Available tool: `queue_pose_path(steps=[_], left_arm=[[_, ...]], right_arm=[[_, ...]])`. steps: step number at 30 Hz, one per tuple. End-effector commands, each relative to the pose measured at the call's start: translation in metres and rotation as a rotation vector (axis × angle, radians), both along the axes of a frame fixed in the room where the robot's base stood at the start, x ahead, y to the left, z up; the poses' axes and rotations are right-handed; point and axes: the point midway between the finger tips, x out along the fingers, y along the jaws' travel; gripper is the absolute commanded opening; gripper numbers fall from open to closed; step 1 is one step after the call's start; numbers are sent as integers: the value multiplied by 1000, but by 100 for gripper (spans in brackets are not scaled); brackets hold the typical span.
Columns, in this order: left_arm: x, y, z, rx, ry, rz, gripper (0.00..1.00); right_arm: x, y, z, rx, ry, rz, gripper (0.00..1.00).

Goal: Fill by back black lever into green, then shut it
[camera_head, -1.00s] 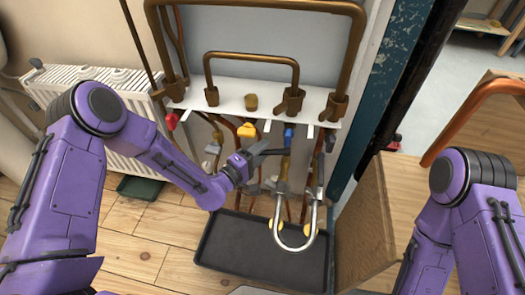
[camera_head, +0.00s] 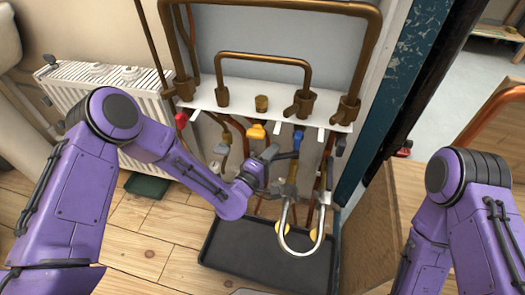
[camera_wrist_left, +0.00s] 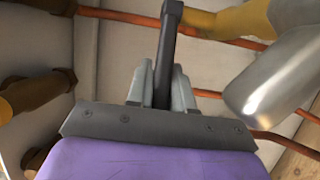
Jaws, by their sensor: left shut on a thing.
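My left gripper (camera_head: 272,158) is in front of the pipes below the white shelf. It is shut on a dark lever-like bar (camera_head: 288,155), which sticks out to the right just below the blue handle. In the left wrist view the bar (camera_wrist_left: 168,45) stands upright between the two grey fingers (camera_wrist_left: 160,85). What the bar joins to is partly hidden in the head view. Another black handle (camera_head: 341,145) shows farther right. A green tray (camera_head: 147,186) lies on the floor below the radiator. My right gripper is out of view.
Red (camera_head: 181,120), yellow (camera_head: 256,132) and blue (camera_head: 298,139) handles hang below the white shelf (camera_head: 240,97). A chrome U-shaped pipe (camera_head: 301,252) hangs over a black floor tray (camera_head: 262,262). A white radiator (camera_head: 110,95) stands left; a wooden panel (camera_head: 368,235) stands right.

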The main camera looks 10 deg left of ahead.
Motion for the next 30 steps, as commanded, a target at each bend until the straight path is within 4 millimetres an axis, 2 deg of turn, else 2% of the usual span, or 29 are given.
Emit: queue_pose_path(steps=[3, 11, 12, 14, 23, 26, 30], left_arm=[[-3, 1, -1, 1, 5, 51, 0], [-4, 1, -2, 3, 5, 58, 0], [-4, 1, -2, 3, 5, 58, 25], [-4, 1, -2, 3, 5, 58, 43], [-5, 1, -1, 3, 5, 58, 43], [-15, 6, -1, 5, 7, 58, 43], [-45, 17, 0, 4, 8, 57, 43]], right_arm=[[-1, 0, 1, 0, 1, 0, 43], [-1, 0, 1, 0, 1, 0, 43], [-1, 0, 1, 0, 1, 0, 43], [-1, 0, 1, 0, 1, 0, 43], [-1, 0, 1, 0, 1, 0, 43], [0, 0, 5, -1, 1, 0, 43], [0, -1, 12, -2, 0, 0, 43]])
